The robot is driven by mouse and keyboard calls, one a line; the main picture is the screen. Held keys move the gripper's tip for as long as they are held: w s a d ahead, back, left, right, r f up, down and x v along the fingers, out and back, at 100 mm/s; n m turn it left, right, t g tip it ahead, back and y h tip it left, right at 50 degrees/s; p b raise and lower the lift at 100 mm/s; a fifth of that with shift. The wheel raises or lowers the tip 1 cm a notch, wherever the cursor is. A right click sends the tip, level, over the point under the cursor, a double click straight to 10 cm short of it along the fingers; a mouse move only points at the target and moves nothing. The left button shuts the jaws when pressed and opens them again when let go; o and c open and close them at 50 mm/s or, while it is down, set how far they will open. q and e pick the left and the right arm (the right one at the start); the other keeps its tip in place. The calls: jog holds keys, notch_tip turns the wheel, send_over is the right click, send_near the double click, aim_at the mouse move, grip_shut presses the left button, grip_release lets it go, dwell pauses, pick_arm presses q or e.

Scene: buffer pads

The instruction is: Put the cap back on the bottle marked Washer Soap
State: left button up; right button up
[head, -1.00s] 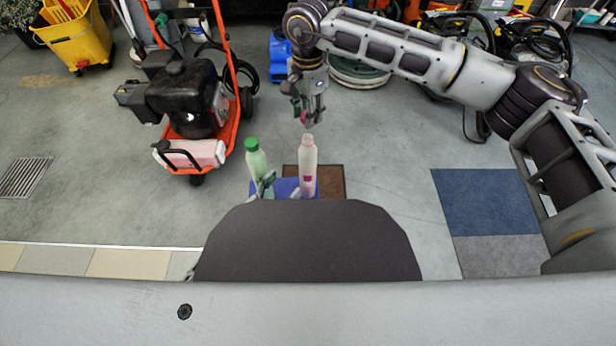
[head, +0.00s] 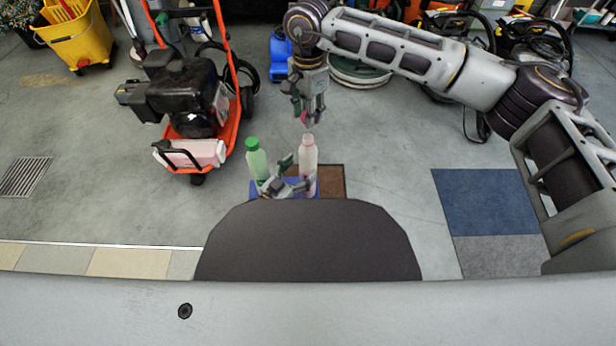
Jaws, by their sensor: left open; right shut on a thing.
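A pale pink bottle without a cap (head: 308,150) stands upright on a blue surface (head: 256,191). Its printing is too small to read, and its lower part is partly covered by my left gripper. A green-capped bottle (head: 256,160) stands to its left. My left gripper (head: 297,174) is open, low between the bottles, with its fingers at the pink bottle's side; I cannot tell whether they touch it. My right gripper (head: 304,112) hangs above the pink bottle's mouth, shut on a small pinkish thing, likely the cap, mostly hidden by the fingers.
An orange-framed machine (head: 190,110) stands at the left. A blue and grey mat (head: 488,200) lies at the right. The floor between is clear. A blue container (head: 280,58) stands farther back.

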aim_at(308, 137)
pick_arm(q)
jog(key=shift+x, duration=1.9)
jog(key=c, duration=1.5)
jog(key=shift+c, duration=0.2)
pick_arm(e)
jog(key=shift+f, duration=2.45)
jog(key=shift+f, duration=0.15)
jog(key=shift+f, duration=0.75)
jog(key=shift+f, duration=0.55)
